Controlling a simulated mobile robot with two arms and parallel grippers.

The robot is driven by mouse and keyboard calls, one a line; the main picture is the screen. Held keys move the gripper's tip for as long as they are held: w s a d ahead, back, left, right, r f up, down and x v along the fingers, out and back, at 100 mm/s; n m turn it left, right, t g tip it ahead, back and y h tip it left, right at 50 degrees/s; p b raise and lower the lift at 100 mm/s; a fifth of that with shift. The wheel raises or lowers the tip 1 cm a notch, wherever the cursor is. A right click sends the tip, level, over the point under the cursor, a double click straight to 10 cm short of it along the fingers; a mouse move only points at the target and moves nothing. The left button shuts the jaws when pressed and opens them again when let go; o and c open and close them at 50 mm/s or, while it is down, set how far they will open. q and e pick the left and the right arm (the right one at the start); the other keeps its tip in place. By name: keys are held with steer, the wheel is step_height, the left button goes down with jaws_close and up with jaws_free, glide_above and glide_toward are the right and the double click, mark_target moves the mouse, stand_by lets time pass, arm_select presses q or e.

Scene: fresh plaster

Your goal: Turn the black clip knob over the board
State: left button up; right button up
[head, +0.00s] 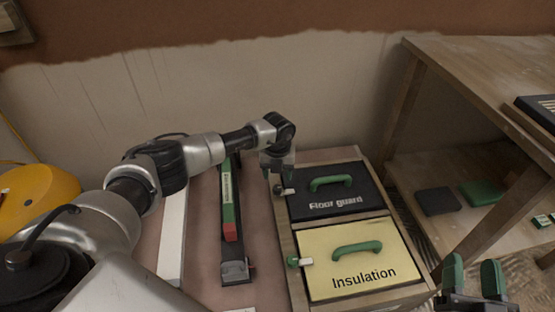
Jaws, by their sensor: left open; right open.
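The black clip knob (278,189) sits on the left rim of the wooden crate, with its pale tab pointing right to the edge of the black "Floor guard" board (335,205). My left gripper (279,178) is open, pointing down right at the knob. Its fingers partly hide the knob, and I cannot tell whether they touch it. The black board lies flat in the far compartment and has a green handle (331,183). My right gripper (472,275) is open and empty at the bottom right, away from the crate.
A yellow "Insulation" board (350,284) lies in the near compartment, with a green clip knob (293,262) on the rim. Left of the crate lie a green and red level (229,205) and a white strip (172,240). A wooden shelf unit (470,60) stands at the right.

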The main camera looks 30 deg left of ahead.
mark_target(277, 188)
arm_select(q)
steer(key=shift+r+p, duration=0.55)
steer(key=shift+r, duration=1.4)
arm_select(e)
steer(key=shift+d+f+g+h, duration=0.2)
steer(key=shift+f+g+h, duration=0.1)
steer(key=shift+f+g, duration=0.7)
steer(key=shift+d+f+g+h, duration=0.2)
steer(key=shift+f+g+h, duration=0.1)
steer(key=shift+f+g, duration=0.65)
steer(key=shift+s+f, duration=0.1)
steer(key=shift+f, duration=0.05)
